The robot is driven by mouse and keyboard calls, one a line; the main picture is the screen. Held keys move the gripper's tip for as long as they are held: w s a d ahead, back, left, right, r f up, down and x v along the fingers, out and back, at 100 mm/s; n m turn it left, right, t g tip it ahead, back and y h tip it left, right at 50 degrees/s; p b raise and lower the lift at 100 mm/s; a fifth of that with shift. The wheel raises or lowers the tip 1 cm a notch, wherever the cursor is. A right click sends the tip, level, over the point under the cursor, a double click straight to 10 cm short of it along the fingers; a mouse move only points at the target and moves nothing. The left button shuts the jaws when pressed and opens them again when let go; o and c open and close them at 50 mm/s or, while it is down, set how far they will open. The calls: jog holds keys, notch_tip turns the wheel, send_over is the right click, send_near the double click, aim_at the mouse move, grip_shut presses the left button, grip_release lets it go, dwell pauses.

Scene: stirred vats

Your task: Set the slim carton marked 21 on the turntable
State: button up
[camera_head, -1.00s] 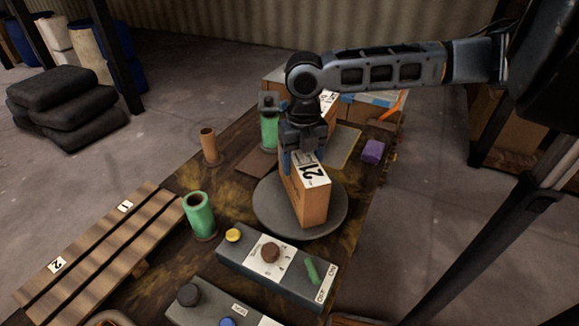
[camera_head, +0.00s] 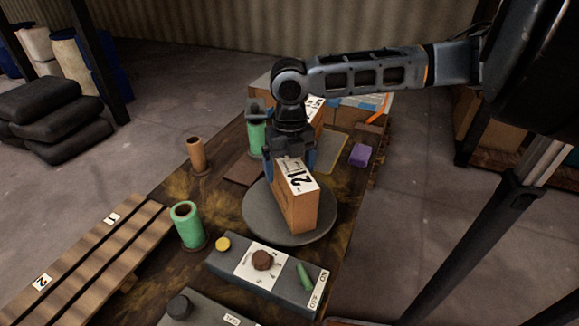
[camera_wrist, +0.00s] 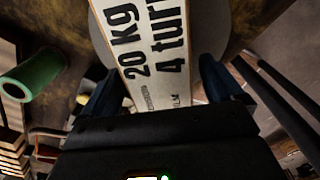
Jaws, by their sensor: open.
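The slim carton marked 21 (camera_head: 298,205) is brown with a white label on top. It stands upright on the round grey turntable (camera_head: 262,222). My gripper (camera_head: 290,160) is at the carton's far end, with its blue fingers open on either side of it. In the wrist view the carton's label (camera_wrist: 150,50) lies between my two spread fingers, with a gap on each side. The turntable (camera_wrist: 208,22) shows behind the carton there. The carton's underside is hidden.
A control box (camera_head: 268,275) with knobs and a green lever stands in front of the turntable. A green cylinder (camera_head: 188,228) and a brown tube (camera_head: 197,156) stand to the left. A purple block (camera_head: 360,155) is at the right. More cartons (camera_head: 345,110) stand behind.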

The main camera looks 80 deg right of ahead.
notch_tip(320, 180, up, 12)
dwell(0.4)
